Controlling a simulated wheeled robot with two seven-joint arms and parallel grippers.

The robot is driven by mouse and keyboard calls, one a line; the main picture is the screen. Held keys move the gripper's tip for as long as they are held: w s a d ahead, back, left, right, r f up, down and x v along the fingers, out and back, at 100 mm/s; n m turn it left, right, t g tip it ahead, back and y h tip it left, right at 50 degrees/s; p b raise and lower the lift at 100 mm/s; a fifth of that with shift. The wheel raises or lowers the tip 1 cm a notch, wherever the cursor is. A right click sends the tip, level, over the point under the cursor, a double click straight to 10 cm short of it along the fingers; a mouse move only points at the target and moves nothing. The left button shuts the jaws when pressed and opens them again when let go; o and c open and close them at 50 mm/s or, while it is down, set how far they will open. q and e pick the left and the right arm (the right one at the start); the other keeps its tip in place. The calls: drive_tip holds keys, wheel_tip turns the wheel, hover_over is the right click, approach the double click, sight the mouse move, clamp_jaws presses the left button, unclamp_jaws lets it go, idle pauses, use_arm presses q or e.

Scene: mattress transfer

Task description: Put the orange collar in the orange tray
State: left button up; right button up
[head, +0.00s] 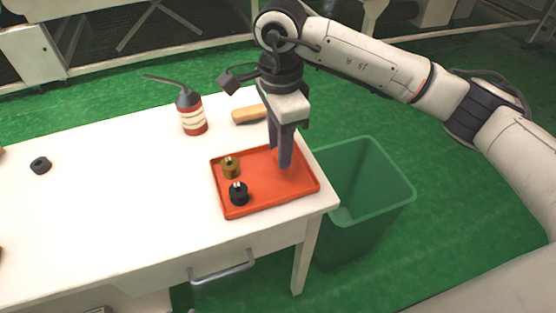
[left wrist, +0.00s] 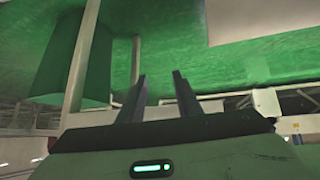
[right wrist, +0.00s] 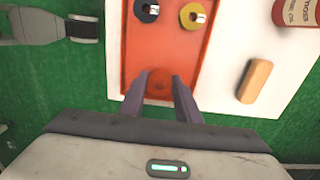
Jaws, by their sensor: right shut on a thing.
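The orange tray (head: 262,200) lies on the white table near its right corner. My right gripper (head: 284,164) points down over the right part of the tray. In the right wrist view its fingers are shut on the orange collar (right wrist: 159,84), which sits between the fingertips, low over or on the tray floor; I cannot tell whether it touches. The collar is mostly hidden by the fingers in the head view. My left gripper (left wrist: 160,82) shows only in the left wrist view, with its fingers apart and nothing between them.
A brass collar (head: 230,169) and a black collar (head: 238,195) stand in the tray's left part. A red oil can (head: 192,115) and a tan block (head: 249,114) are behind it. Another black ring (head: 40,165) lies at left. A green bin (head: 378,190) stands beside the table.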

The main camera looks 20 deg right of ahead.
sight(280, 172)
drive_tip(key=shift+f, duration=1.95)
drive_tip(key=shift+f, duration=0.2)
drive_tip(key=o, duration=1.1)
drive_tip(key=shift+c, duration=0.2)
drive_tip(key=shift+r, duration=0.1)
wheel_tip(280, 172, up, 12)
drive_tip(key=shift+r, duration=0.1)
